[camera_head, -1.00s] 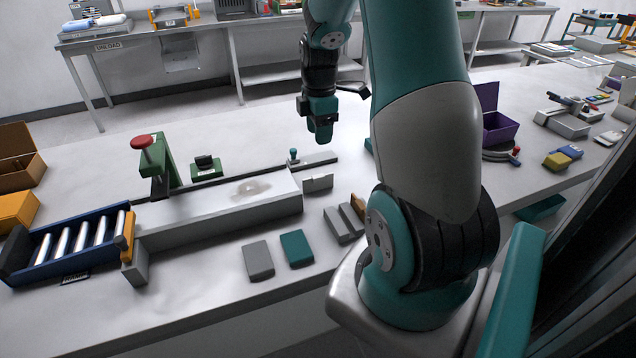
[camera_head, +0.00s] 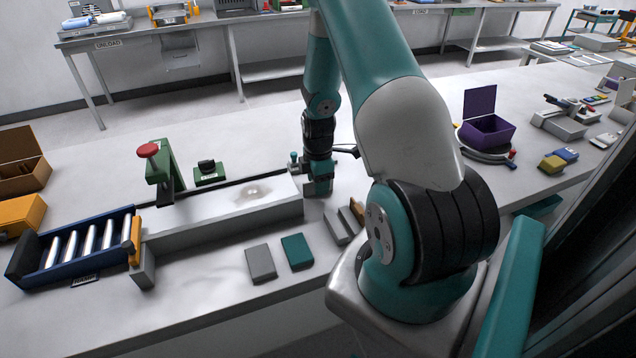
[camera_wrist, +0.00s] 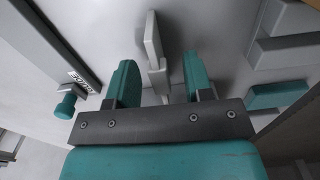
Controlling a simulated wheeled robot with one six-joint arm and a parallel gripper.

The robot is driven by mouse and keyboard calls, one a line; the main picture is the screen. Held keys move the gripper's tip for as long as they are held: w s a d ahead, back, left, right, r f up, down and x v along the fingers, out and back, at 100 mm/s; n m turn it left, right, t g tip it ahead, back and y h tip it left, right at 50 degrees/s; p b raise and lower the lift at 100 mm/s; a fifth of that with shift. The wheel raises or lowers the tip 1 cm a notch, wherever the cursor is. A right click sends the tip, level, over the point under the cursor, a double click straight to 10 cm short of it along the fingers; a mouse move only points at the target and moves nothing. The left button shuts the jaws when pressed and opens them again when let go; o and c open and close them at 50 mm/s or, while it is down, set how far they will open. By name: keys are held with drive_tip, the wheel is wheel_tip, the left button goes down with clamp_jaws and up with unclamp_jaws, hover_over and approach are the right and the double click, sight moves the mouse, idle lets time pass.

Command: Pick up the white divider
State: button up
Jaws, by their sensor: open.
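The white divider (camera_wrist: 153,42) is a small pale upright plate on the table, near the right end of the long grey furnace channel (camera_head: 222,222). In the wrist view it lies ahead of and partly between the two teal fingers of my gripper (camera_wrist: 158,78), with gaps on both sides. In the head view my gripper (camera_head: 318,188) is low over that spot and hides most or all of the divider. The gripper is open and holds nothing.
A teal knob (camera_wrist: 66,106) is left of my fingers in the wrist view. A grey block (camera_head: 261,263), a teal block (camera_head: 297,251) and grey bars (camera_head: 338,226) lie nearby. A blue roller tray (camera_head: 72,262) stands left; a purple box (camera_head: 488,130) stands right.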

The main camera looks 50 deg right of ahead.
clamp_jaws()
idle(0.4)
